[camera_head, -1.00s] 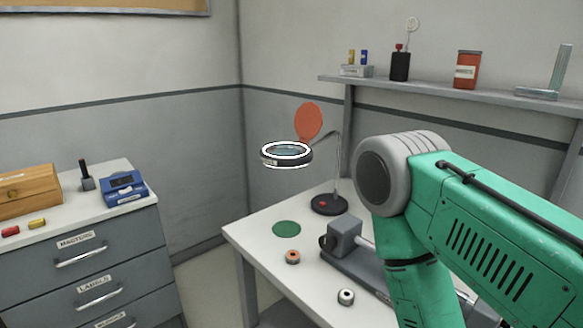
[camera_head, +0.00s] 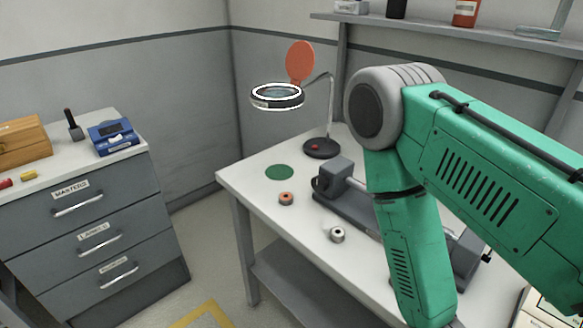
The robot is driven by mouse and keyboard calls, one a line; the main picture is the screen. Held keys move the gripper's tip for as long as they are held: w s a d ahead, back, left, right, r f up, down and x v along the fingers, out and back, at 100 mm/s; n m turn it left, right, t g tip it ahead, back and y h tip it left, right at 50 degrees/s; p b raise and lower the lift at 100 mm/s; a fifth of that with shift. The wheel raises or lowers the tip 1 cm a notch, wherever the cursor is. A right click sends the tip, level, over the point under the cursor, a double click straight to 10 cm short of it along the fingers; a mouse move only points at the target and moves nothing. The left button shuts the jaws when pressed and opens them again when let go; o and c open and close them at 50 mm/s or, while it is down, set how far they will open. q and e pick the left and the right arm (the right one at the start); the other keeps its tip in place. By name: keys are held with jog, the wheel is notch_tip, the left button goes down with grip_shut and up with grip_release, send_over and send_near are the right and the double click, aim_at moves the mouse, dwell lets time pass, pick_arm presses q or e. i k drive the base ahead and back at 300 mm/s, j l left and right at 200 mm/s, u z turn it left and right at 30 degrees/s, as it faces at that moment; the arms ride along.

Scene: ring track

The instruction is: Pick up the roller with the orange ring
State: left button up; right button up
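The roller with the orange ring (camera_head: 286,198) stands on the white table (camera_head: 252,192), near its left edge and just below a green disc (camera_head: 279,172). A second roller, with a white or grey ring (camera_head: 337,235), stands closer and to the right. My green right arm comes in from the right and covers the table's right part. Its gripper is out of the picture or hidden below the frame. My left arm and gripper do not show.
A magnifier lamp (camera_head: 277,96) hangs over the table's back on a stand. A grey bench device (camera_head: 340,177) lies right of the rollers. A drawer cabinet (camera_head: 85,225) stands at left. Open floor (camera_head: 190,265) lies between cabinet and table.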

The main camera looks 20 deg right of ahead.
aim_at(285, 198)
jog(key=z, duration=0.6)
jog(key=j+z, duration=0.15)
jog(key=z, duration=0.25)
jog(key=i+j+z, duration=0.1)
jog(key=z, duration=0.35)
jog(key=j+z, duration=0.2)
jog(key=z, duration=0.2)
jog(key=j+z, duration=0.15)
jog(key=z, duration=0.25)
jog(key=j+z, duration=0.2)
jog(key=z, duration=0.2)
jog(key=k+j+z, duration=0.2)
jog(key=j, duration=0.15)
jog(key=k+j+z, duration=0.1)
jog(key=j+z, duration=0.15)
jog(key=k+j+z, duration=0.2)
jog(key=j, duration=0.25)
